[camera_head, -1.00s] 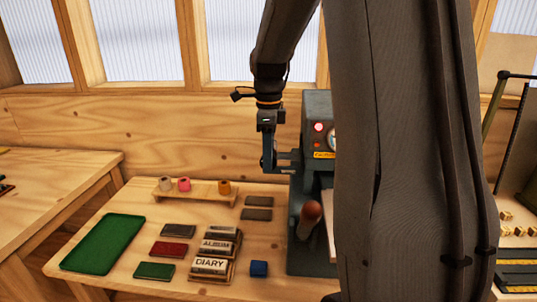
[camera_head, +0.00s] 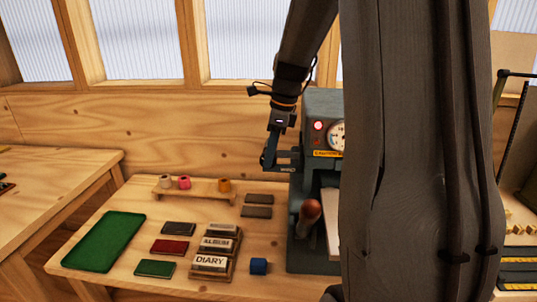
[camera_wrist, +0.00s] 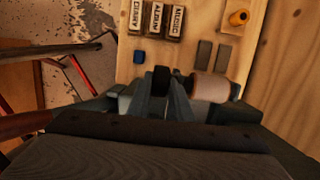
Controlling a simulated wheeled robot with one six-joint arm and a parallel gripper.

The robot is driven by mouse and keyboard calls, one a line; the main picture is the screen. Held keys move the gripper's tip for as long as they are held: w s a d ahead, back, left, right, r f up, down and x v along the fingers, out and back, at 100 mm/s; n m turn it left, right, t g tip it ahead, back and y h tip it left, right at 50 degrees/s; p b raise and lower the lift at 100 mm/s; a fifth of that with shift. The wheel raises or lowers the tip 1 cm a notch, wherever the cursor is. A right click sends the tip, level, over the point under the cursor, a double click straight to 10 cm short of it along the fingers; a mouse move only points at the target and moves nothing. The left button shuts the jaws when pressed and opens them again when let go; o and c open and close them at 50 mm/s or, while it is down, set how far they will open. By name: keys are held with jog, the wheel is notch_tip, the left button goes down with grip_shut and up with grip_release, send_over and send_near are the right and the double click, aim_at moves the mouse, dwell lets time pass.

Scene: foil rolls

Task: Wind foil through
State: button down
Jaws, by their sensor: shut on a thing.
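The grey press (camera_head: 322,110) stands at the back right of the bench, with a dial and a lit red lamp. My gripper (camera_head: 268,161) is at the press's upper left side, beside a dark arm marked WIND (camera_head: 287,169). In the wrist view my gripper (camera_wrist: 161,92) is shut on a small black knob (camera_wrist: 160,76). A pale pinkish foil roll (camera_wrist: 210,88) sits just right of the fingers there. My arm hides the press's right side.
A green tray (camera_head: 104,242) lies at the bench's left. Dark, red and green covers, type blocks marked DIARY (camera_head: 210,263) and ALBUM, and a blue block (camera_head: 259,267) lie mid-bench. The press's wooden-ended lever (camera_head: 309,212) stands at its front left.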

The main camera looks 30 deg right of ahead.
dwell(0.4)
jog(key=c, duration=1.6)
grip_release()
jog(key=shift+r, duration=0.1)
jog(key=shift+d+b+v, duration=0.1)
jog(key=shift+b+v, duration=0.45)
jog(key=shift+v, duration=1.35)
jog(key=shift+d+b+v, duration=0.15)
jog(key=shift+b+v, duration=0.35)
jog(key=shift+v, duration=1.4)
jog(key=shift+s, duration=0.15)
